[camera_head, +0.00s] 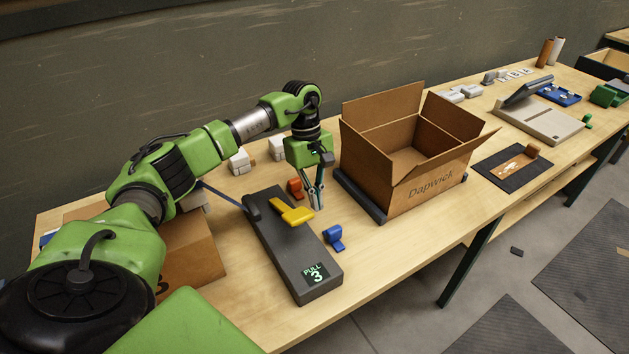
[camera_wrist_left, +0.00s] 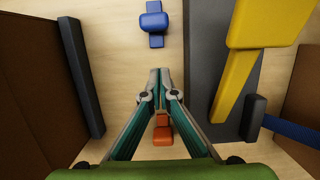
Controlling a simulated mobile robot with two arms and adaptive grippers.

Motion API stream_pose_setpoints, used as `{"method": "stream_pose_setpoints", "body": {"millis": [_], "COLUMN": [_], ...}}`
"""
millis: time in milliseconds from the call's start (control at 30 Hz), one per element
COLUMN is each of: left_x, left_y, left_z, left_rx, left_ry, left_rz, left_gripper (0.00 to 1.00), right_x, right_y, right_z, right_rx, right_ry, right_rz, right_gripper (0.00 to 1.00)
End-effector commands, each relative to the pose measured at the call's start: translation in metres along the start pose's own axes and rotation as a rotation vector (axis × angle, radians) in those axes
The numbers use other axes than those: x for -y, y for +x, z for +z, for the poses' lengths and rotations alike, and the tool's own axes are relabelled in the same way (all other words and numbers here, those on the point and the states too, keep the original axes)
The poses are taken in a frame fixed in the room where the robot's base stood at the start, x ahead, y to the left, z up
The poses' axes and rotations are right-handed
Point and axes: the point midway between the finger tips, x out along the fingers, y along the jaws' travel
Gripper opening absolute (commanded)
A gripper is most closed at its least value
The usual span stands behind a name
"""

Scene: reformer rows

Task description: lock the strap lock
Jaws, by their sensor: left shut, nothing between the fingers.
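The strap lock is a long dark grey block (camera_head: 285,240) on the table, with a label reading PULL 3 at its near end. A yellow lever (camera_head: 291,212) sits across its top; it also shows in the left wrist view (camera_wrist_left: 237,65). A blue strap (camera_head: 222,195) runs into a dark piece at the block's far end, also at right in the wrist view (camera_wrist_left: 291,128). My left gripper (camera_head: 317,206) is shut and empty, pointing down beside the block, right of the yellow lever. In the wrist view its fingertips (camera_wrist_left: 160,72) meet left of the block. My right gripper is out of view.
A small blue clamp (camera_head: 334,237) and an orange one (camera_head: 295,188) lie close beside the block. An open cardboard box (camera_head: 428,187) with a dark rail (camera_head: 360,196) stands right of the gripper. Another box (camera_head: 192,252) is partly behind my arm. Bare table lies in front of the open box.

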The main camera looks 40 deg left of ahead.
Motion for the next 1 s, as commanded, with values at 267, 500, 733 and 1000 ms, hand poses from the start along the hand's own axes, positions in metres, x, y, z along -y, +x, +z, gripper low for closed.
{"method": "stream_pose_setpoints", "body": {"millis": [267, 500, 733, 1000], "left_x": [0.0, 0.0, 0.0, -0.001], "left_y": [0.028, 0.034, 0.035, 0.041], "left_z": [0.024, 0.039, 0.039, 0.062], "left_rx": [0.0, 0.0, 0.0, 0.0], "left_ry": [0.003, 0.002, 0.0, 0.006], "left_rz": [0.0, 0.001, 0.001, -0.001], "left_gripper": [0.0, 0.0, 0.0, 0.0], "right_x": [0.0, -0.001, -0.001, -0.001], "right_y": [-0.021, -0.025, -0.025, -0.024], "right_z": [-0.002, -0.002, -0.002, -0.002], "right_rx": [0.0, 0.0, 0.0, 0.0], "right_ry": [0.0, 0.0, 0.0, 0.0], "right_rz": [0.0, 0.0, 0.0, 0.0], "right_gripper": [0.0, 0.0, 0.0, 0.0]}}
